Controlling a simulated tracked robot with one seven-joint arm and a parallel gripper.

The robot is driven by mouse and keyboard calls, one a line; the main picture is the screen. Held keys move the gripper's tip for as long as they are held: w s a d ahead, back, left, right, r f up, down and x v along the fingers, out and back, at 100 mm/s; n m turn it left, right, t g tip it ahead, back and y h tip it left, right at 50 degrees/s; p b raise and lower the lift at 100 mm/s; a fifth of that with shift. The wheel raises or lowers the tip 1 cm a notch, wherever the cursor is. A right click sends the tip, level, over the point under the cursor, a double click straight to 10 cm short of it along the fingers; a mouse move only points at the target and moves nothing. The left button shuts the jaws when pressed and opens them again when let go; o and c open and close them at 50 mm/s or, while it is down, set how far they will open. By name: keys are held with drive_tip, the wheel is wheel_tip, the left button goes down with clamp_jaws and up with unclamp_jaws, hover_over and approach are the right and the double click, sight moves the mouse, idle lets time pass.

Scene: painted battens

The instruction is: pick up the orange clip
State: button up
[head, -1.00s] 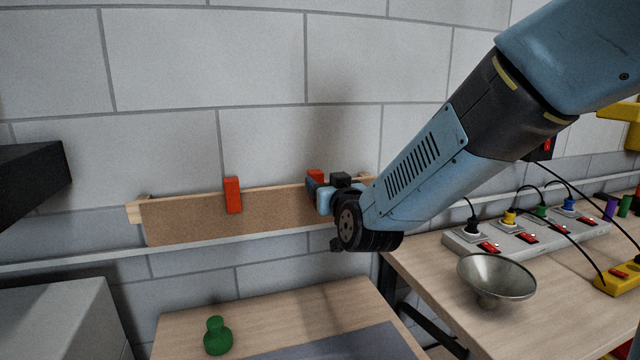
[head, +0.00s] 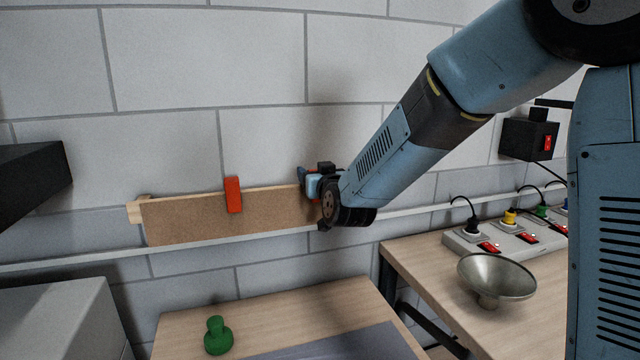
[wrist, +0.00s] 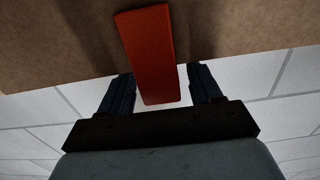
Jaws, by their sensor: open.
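A red-orange clip (wrist: 148,50) sits over the edge of a brown board (wrist: 60,45) in the wrist view. My gripper (wrist: 161,75) is open, with one dark finger on each side of the clip's free end and gaps visible on both sides. In the head view my gripper (head: 308,182) is at the right part of the board (head: 225,218) and hides the clip there. A second red-orange clip (head: 233,195) stands on the board's top edge further left, clear of my gripper.
The board hangs on a brick wall above a rail. Below are a wooden table with a green knob-shaped object (head: 217,336) and a bench with a metal bowl (head: 496,278) and a power strip (head: 470,243). A black box (head: 528,139) is on the wall at right.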

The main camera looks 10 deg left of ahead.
drive_tip(key=shift+c, duration=0.4)
drive_tip(key=c, duration=1)
drive_tip(key=shift+o, duration=0.2)
